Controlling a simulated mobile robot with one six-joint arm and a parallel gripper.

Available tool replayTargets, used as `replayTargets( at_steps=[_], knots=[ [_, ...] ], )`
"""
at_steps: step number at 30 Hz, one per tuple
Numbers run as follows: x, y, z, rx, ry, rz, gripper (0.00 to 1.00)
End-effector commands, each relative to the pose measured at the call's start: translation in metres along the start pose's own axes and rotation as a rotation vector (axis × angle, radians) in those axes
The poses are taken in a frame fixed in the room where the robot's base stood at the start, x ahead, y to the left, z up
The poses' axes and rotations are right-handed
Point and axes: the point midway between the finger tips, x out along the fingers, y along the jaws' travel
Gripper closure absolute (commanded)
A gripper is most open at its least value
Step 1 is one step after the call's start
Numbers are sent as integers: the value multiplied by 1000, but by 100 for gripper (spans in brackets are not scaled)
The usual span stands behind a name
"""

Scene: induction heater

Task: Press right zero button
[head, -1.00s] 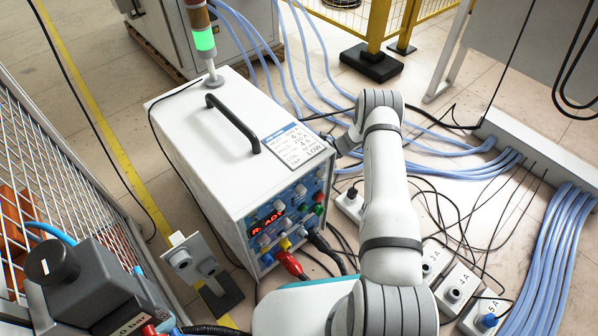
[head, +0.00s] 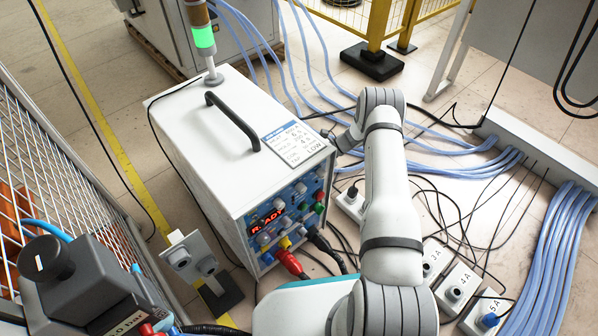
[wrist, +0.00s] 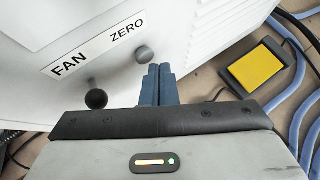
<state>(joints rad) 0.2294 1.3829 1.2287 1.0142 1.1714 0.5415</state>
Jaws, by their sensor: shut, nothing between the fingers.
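The right zero button shows in the wrist view as a grey round knob (wrist: 145,54) on the white side panel, under the ZERO label (wrist: 127,35). My gripper (wrist: 160,68) is shut and empty, with its blue-grey fingertips just to the right of and below the knob in the picture. I cannot tell whether the fingertips touch it. In the head view the white heater cabinet (head: 190,140) stands left of my arm. Its button side and my gripper are hidden there.
A black knob (wrist: 96,99) sits by the FAN label (wrist: 70,66), left of my fingers. A yellow foot pedal (wrist: 257,70) lies on the floor at right. Blue hoses (head: 440,165) and black cables run over the floor. A green-lit signal tower (head: 203,38) stands at the cabinet's back.

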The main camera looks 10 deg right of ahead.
Motion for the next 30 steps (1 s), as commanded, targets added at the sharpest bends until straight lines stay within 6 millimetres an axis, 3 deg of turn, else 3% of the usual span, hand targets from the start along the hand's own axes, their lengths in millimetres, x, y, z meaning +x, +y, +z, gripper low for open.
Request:
replayTargets(
  at_steps=[16, 30],
  knots=[
    [-8, -7, -9, -1, 1, -3, 100],
    [-38, -28, -30, -1, 1, -3, 100]
  ],
)
